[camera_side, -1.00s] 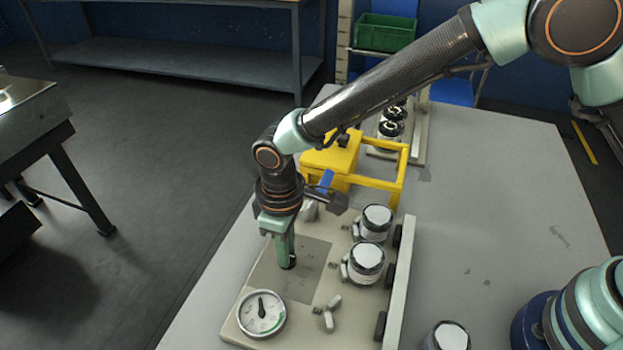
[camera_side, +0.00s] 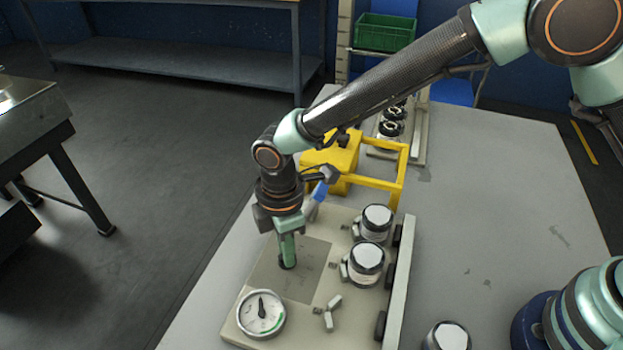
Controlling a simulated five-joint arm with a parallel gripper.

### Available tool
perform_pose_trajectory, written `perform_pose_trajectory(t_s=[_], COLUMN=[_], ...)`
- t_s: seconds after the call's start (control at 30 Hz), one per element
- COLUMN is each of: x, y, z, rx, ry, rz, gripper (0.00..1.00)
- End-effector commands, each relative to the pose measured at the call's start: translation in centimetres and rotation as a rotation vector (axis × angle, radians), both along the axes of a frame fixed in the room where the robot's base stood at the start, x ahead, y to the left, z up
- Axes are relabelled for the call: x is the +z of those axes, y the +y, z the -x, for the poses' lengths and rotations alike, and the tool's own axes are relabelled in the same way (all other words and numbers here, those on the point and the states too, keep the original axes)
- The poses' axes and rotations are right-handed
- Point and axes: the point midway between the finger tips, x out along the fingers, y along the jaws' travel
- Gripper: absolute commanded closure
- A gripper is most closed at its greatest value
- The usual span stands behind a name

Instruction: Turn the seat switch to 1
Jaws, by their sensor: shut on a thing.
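My gripper (camera_side: 287,257) points straight down over the grey square plate (camera_side: 312,267) of the beige panel. Its green fingers are shut on the seat switch (camera_side: 288,265), a small dark piece at the plate's left part. The fingers hide most of the switch, so its pointer and any 1 mark cannot be read.
A round white gauge (camera_side: 261,314) and a three-armed grey knob (camera_side: 327,312) sit at the panel's near end. Two white-topped cylinders (camera_side: 366,263) stand on its right side. A yellow block with a frame (camera_side: 374,181) is behind. The grey table (camera_side: 490,220) is mostly clear on the right.

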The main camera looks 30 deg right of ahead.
Motion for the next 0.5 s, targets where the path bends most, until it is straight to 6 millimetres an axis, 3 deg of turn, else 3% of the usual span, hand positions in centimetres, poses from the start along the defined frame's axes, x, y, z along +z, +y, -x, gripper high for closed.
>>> perform_pose_trajectory(t_s=[0.5], x=[0.16], y=[0.07], z=[-0.01], rx=[0.385], ry=[-0.002], rz=[-0.001], gripper=[1.00])
